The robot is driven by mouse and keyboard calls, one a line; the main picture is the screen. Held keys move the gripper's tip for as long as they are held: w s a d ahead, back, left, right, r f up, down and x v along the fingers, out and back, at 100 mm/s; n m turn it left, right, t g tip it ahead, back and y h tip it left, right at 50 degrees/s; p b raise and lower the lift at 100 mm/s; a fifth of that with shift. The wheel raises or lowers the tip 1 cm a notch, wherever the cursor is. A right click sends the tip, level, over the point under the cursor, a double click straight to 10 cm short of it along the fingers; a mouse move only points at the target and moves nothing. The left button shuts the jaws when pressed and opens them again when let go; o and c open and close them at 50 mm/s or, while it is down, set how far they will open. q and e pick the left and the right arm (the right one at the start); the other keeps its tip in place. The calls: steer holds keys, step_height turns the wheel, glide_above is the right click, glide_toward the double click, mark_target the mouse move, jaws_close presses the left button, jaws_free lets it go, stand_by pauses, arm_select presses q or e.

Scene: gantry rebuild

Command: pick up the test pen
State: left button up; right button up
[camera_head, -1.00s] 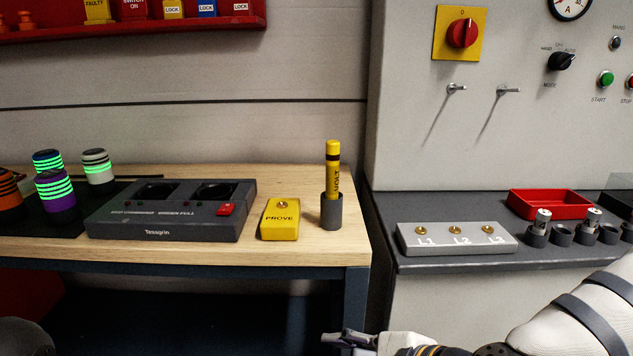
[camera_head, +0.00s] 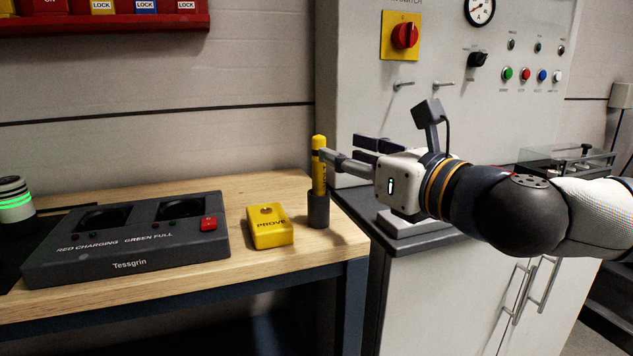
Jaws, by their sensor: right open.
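The test pen (camera_head: 318,172) is yellow with dark bands and stands upright in a dark grey cup holder (camera_head: 318,211) near the right end of the wooden bench. My right gripper (camera_head: 341,148) comes in from the right at the height of the pen's upper half. Its jaws are open. The nearer finger's tip overlaps the pen's right edge in the picture; I cannot tell whether it touches. The other finger shows behind, to the right of the pen. My left gripper is out of view.
A yellow PROVE block (camera_head: 270,228) sits just left of the holder, and a dark charging station (camera_head: 130,245) farther left on the wooden bench (camera_head: 200,289). A grey cabinet (camera_head: 350,60) with switches stands behind my right arm.

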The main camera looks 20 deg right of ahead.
mark_target(319, 180)
steer(key=x, duration=0.7)
steer(key=shift+a+f, duration=0.2)
steer(key=shift+f, duration=0.05)
steer(key=shift+w, duration=0.1)
jaws_close()
